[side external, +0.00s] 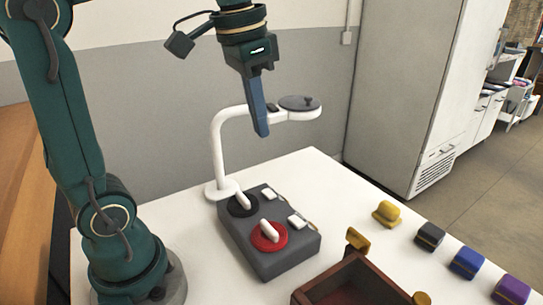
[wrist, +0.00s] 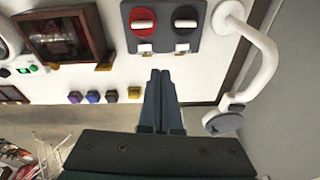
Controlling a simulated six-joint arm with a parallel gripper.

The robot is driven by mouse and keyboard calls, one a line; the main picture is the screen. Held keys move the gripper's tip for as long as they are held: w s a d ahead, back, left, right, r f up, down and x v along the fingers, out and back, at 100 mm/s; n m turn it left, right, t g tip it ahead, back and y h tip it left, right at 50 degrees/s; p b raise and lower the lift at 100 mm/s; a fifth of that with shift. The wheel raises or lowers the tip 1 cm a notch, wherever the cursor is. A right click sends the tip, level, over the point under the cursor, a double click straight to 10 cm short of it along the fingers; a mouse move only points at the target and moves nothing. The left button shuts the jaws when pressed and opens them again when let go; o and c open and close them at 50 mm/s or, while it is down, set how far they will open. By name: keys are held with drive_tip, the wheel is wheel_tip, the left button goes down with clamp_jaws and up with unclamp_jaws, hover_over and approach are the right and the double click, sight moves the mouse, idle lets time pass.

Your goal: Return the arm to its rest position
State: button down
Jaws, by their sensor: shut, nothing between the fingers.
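My gripper (side external: 262,118) hangs pointing down above the far part of the white table (side external: 330,180). Its fingers are shut together with nothing between them. In the wrist view the closed fingertips (wrist: 160,76) show at the middle, just below the grey control box in the picture. In the side view the gripper is well above the grey control box (side external: 285,262) and in front of the white curved stand (side external: 217,150). The arm is raised, clear of the table.
The control box carries a red knob (side external: 258,240), a black knob (side external: 241,206) and two white switches. A brown box (side external: 318,290) stands at the front. Yellow, black, blue and purple blocks (side external: 467,263) line the right side. A tall cabinet (side external: 405,100) stands behind.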

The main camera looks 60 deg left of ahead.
drive_tip(key=s+d+f+n+t, duration=0.1)
drive_tip(key=s+d+f+t, duration=0.2)
drive_tip(key=s+f, duration=0.5)
drive_tip(key=shift+d+f, duration=0.25)
drive_tip(key=shift+d, duration=0.2)
idle(0.4)
